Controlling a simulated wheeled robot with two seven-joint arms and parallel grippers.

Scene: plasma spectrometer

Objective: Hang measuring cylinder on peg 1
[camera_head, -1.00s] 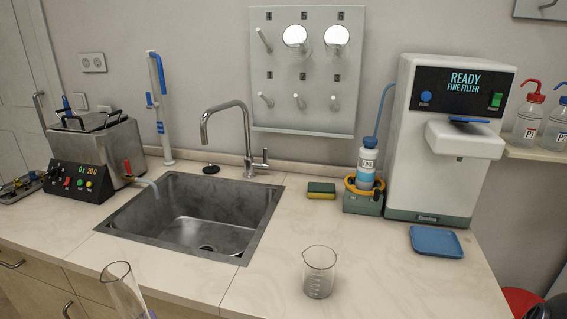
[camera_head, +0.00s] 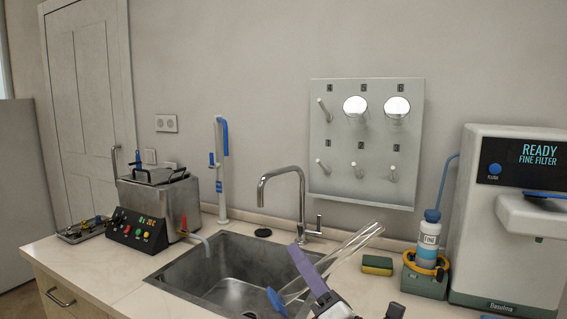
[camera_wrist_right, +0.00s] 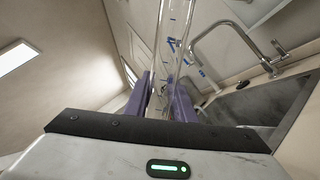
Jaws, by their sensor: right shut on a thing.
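The measuring cylinder (camera_head: 345,252) is clear, with blue graduation marks and a blue foot. My right gripper (camera_head: 306,272) is shut on it. It is held tilted in front of the sink, foot lower left and open mouth upper right. In the right wrist view the cylinder (camera_wrist_right: 178,60) stands between the purple fingers. The pegboard (camera_head: 340,190) hangs on the wall behind, apart from the cylinder. Its lower row has three bare pegs; the lower-left peg (camera_head: 322,166) is among them. The small number labels are hard to read. My left gripper is not in view.
Two upper pegs carry round white items (camera_head: 355,106). The faucet (camera_head: 300,195) rises by the sink (camera_head: 235,270), left of the cylinder. A sponge (camera_head: 377,265), a wash bottle (camera_head: 429,238) and the filter machine (camera_head: 505,220) stand to the right. The wall around the board is clear.

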